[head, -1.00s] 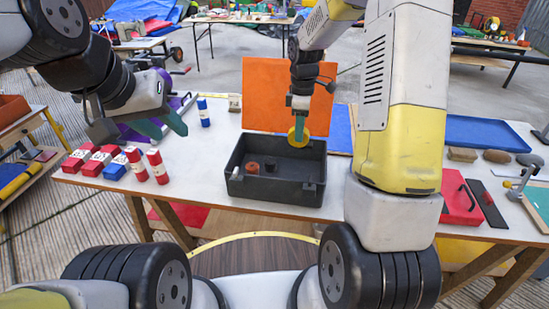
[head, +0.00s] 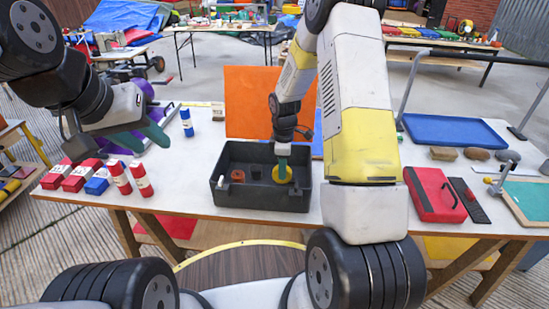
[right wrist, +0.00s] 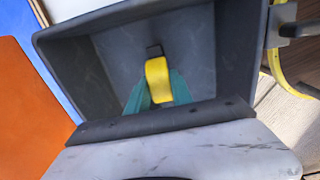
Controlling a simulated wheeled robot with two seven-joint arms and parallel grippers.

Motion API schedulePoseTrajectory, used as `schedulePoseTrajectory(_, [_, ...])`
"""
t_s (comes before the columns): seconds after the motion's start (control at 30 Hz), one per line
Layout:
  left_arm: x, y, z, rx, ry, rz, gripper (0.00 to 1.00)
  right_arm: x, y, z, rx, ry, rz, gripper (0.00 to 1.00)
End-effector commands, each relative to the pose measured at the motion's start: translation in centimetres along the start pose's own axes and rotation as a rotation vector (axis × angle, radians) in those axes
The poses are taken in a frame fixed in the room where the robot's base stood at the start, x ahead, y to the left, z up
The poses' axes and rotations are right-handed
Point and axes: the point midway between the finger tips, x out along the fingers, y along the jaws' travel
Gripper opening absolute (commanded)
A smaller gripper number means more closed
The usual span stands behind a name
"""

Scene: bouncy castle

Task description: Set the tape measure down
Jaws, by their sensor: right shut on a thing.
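The yellow round tape measure (head: 282,174) is in my right gripper (head: 282,162), low inside the dark grey open crate (head: 262,203) on the white table. In the right wrist view the tape measure (right wrist: 157,80) shows edge-on between the green fingertips (right wrist: 155,95), with the crate floor (right wrist: 192,50) behind it. I cannot tell whether it touches the floor. My left gripper (head: 145,142) has its green fingers apart and empty, above the table behind the red and blue packets.
A small reddish-brown round thing (head: 238,176) and a dark one stand in the crate's left part. An orange panel (head: 250,95) stands behind it. Red and blue packets (head: 98,183) are left; a red case (head: 432,195) and blue tray (head: 455,131) are right.

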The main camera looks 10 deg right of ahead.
Motion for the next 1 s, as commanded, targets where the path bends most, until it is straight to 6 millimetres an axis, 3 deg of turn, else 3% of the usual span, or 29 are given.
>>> schedulePoseTrajectory(0.1, [0.0,0.0,0.0,0.000,0.000,0.000,0.36,1.6,0.0,0.0,0.000,-0.001,-0.002,0.00])
schedulePoseTrajectory(0.47, [0.0,0.0,0.0,0.000,0.000,0.000,0.36,2.0,0.0,0.0,0.000,0.000,0.001,0.00])
schedulePoseTrajectory(0.5, [0.0,0.0,0.0,0.000,0.000,0.000,0.36,1.9,0.0,0.0,0.001,0.000,0.001,0.35])
schedulePoseTrajectory(0.57, [0.0,0.0,0.0,0.000,0.000,0.000,0.36,1.9,0.0,0.0,0.001,0.000,0.001,0.47])
schedulePoseTrajectory(1.0, [0.0,0.0,0.0,0.000,0.000,0.000,0.36,1.1,0.1,0.0,0.000,0.000,0.002,0.49])
